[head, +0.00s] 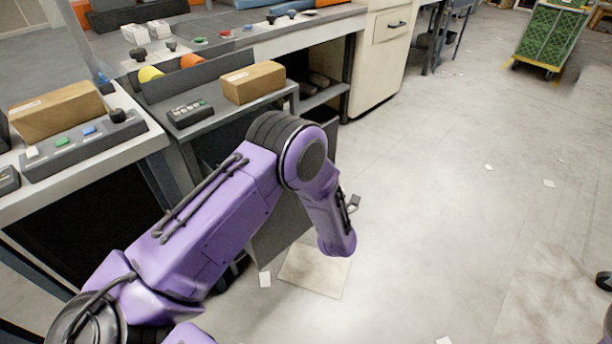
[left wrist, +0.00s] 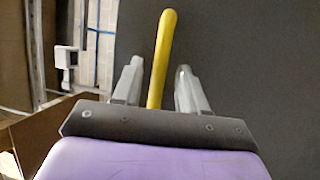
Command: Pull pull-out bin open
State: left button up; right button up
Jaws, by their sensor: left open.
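In the left wrist view a yellow bar-shaped handle (left wrist: 162,60) stands out against a broad dark grey panel (left wrist: 250,65), which looks like the bin's front. My left gripper (left wrist: 158,68) is open, with one finger on each side of the handle. I cannot tell whether either finger touches it. In the head view a dark grey panel (head: 283,232) shows under the workbench, partly behind my purple left arm. The left fingers and the handle are hidden there by the arm. My right gripper is not in view.
A cardboard box (head: 253,82) and a button panel (head: 189,113) lie on the bench above. Another box (head: 57,110) is at the left. A beige cabinet (head: 385,60) stands behind. The floor (head: 450,180) at the right is mostly clear, with a green cart (head: 550,38) far back.

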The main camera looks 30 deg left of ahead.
pick_arm(q)
jog(key=v, duration=1)
